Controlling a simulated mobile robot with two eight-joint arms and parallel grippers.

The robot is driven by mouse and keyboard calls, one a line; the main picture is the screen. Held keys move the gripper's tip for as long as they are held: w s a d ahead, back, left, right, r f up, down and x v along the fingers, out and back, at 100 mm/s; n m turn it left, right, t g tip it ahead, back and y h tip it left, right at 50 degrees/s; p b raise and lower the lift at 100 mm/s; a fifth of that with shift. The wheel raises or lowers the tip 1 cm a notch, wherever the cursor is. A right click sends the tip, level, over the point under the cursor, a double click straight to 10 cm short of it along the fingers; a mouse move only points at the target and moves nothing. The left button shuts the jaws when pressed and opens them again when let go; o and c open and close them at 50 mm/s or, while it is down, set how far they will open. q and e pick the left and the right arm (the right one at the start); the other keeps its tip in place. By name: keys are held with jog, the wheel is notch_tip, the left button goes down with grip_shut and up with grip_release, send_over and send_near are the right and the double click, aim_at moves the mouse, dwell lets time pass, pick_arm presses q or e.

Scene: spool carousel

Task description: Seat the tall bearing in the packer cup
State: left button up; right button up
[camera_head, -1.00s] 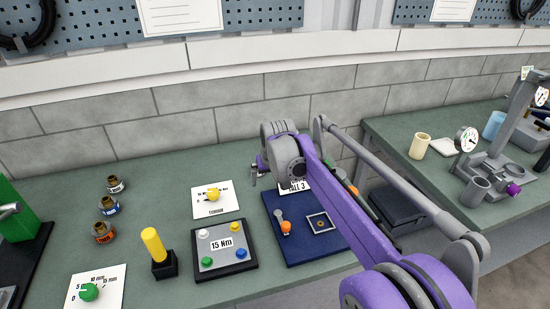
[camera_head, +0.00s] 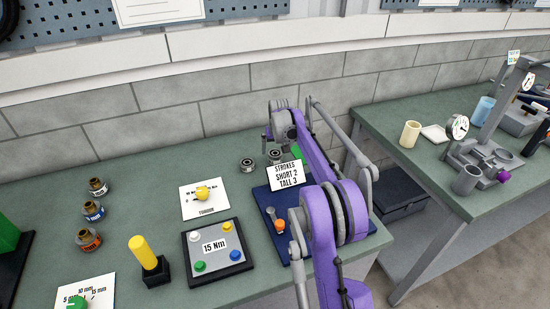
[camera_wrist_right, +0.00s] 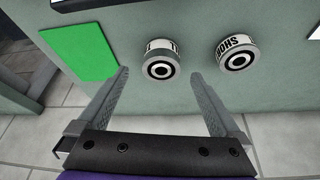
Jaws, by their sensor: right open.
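Two short cylindrical bearings stand on the green bench. In the right wrist view, the left one has a mostly hidden label starting with T and appears to be the tall bearing (camera_wrist_right: 160,60). The other, labelled SHORT (camera_wrist_right: 237,52), stands to its right. In the head view, the apparent tall bearing (camera_head: 275,157) is beside my right gripper, with the short one (camera_head: 247,165) to its left. My right gripper (camera_wrist_right: 157,80) is open and empty, its fingertips just short of the apparent tall bearing. A grey cup (camera_head: 467,180) on the right bench may be the packer cup; I cannot be sure. My left gripper is out of view.
A green pad (camera_wrist_right: 80,52) lies beside the bearings. A STROKES sign reading SHORT 2, TALL 3 (camera_head: 287,175) stands by the blue board (camera_head: 262,205). A 15 Nm panel (camera_head: 216,247) and yellow-handled tool (camera_head: 143,252) are nearer. A gap separates the benches.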

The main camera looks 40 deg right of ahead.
aim_at(275, 153)
jog(key=x, duration=0.4)
jog(key=shift+w+f, duration=0.2)
jog(key=shift+w, duration=0.05)
jog(key=shift+s, duration=0.1)
jog(key=shift+c, duration=0.3)
jog(key=shift+r, duration=0.1)
grip_shut()
